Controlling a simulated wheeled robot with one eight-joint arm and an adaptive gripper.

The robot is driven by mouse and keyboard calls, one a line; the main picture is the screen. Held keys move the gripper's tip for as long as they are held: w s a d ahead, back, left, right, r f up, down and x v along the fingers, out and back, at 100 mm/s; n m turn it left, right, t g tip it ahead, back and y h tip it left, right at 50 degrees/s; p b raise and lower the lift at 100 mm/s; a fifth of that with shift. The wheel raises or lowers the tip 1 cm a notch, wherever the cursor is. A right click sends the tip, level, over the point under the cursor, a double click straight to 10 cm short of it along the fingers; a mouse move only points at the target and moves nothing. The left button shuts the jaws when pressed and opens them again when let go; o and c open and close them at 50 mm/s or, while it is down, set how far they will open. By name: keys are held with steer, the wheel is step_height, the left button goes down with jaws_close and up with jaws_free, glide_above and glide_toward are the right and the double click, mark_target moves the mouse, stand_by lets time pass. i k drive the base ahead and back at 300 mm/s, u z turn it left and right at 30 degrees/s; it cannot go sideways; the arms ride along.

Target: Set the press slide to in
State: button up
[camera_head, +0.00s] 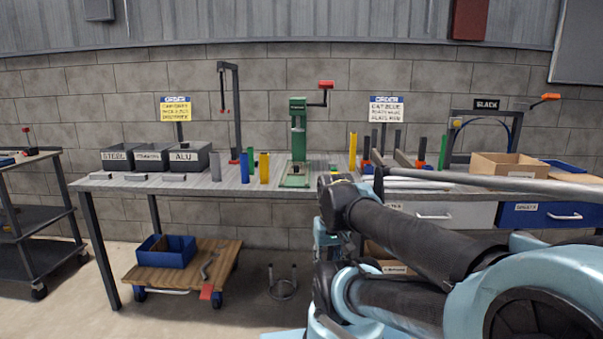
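The green press (298,132) stands upright on the workbench, near the middle of the picture, with a red-knobbed lever (325,86) reaching out to the right at its top. Its base (295,181) rests on the bench top. The slide is too small to tell apart from the base, so I cannot tell whether it is in or out. My dark and light-blue arm fills the lower right, in front of the bench and right of the press. I cannot make out my gripper.
The workbench (230,181) carries labelled grey bins (187,157) at left, and yellow (264,168), blue and green upright pieces beside the press. A cardboard box (507,165) stands at right. A low wooden cart (213,263) with a blue bin (166,251) is under the bench.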

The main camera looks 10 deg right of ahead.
mark_target(296, 168)
steer(key=k, duration=0.9)
steer(key=z, duration=0.4)
steer(key=i, duration=1.6)
steer(key=u, duration=0.6)
